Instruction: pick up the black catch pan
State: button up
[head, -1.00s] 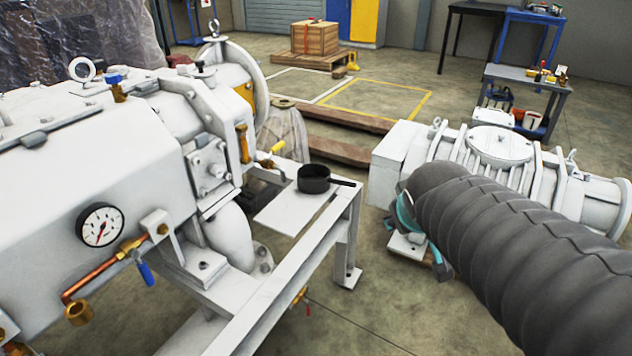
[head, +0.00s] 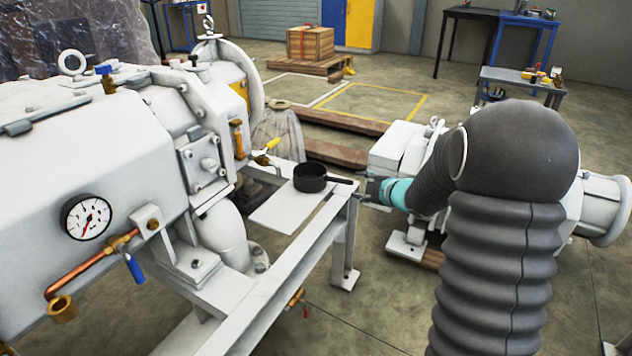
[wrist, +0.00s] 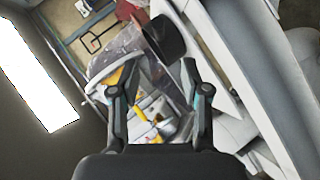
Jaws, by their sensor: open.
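The black catch pan (head: 310,178) sits upright on the white plate (head: 285,213) of the pump's frame, with its handle (head: 340,180) pointing right. My gripper (head: 366,186) is just right of the handle's end in the head view, partly hidden by my arm. The wrist view shows the pan (wrist: 165,38) above and between my fingertips. There my gripper (wrist: 160,70) is open, with nothing seen between the fingers. I cannot tell whether the handle's end reaches between them.
The large white pump (head: 100,180) with a pressure gauge (head: 86,218) stands left of the pan. A valve with a yellow handle (head: 266,152) is close behind it. The frame's rail (head: 290,262) runs in front. A second white pump (head: 398,147) stands behind my arm.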

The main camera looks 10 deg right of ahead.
aim_at(337, 180)
jog(key=x, duration=0.8)
jog(key=shift+w+a+f, duration=0.1)
jog(key=shift+a+f, duration=0.1)
jog(key=shift+r+b+x, duration=0.15)
jog(key=shift+x, duration=1.25)
jog(key=shift+r+b+x, duration=0.15)
jog(key=shift+x, duration=1.25)
jog(key=shift+a, duration=0.15)
grip_shut()
